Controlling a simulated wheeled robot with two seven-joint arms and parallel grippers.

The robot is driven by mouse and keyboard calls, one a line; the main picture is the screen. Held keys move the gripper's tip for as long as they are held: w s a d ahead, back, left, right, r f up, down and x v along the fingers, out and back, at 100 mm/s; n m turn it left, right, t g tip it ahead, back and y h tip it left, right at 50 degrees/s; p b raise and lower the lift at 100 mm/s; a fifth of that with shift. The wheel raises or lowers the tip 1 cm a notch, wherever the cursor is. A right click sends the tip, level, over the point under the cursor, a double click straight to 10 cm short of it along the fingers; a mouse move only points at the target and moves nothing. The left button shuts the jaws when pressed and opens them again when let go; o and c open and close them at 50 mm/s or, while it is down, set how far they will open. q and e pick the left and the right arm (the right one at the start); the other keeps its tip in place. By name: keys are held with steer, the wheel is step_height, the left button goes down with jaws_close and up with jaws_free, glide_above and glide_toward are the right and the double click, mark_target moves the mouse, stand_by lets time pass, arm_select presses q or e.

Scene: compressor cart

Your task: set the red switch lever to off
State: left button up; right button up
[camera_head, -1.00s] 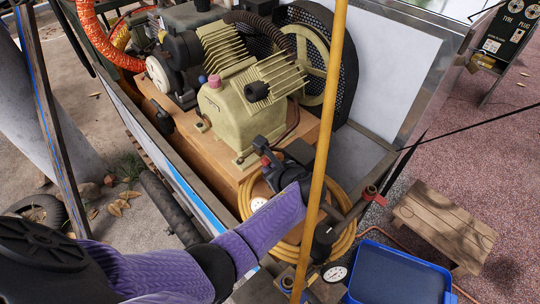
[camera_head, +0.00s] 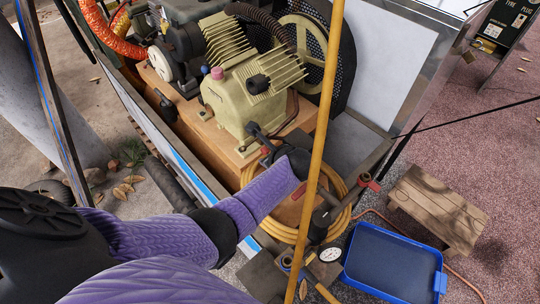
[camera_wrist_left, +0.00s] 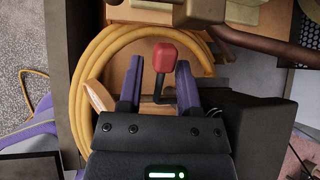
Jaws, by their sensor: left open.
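The red switch lever (camera_wrist_left: 164,58) shows in the left wrist view as a red knob on a bent dark stem. It stands between the two purple fingers of my left gripper (camera_wrist_left: 159,66), which is open. The gripper and forearm hide most of the switch there. My right gripper is not in view.
The beige compressor (camera_head: 240,100) sits just beyond the gripper. A coiled yellow hose (camera_head: 340,220) lies beneath the arm. A yellow pole (camera_head: 325,130) crosses in front. A blue tray (camera_head: 395,262) and wooden stool (camera_head: 435,210) are to the right.

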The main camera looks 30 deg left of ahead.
arm_select(q)
steer(key=p+v, duration=0.5)
steer(key=v, duration=0.5)
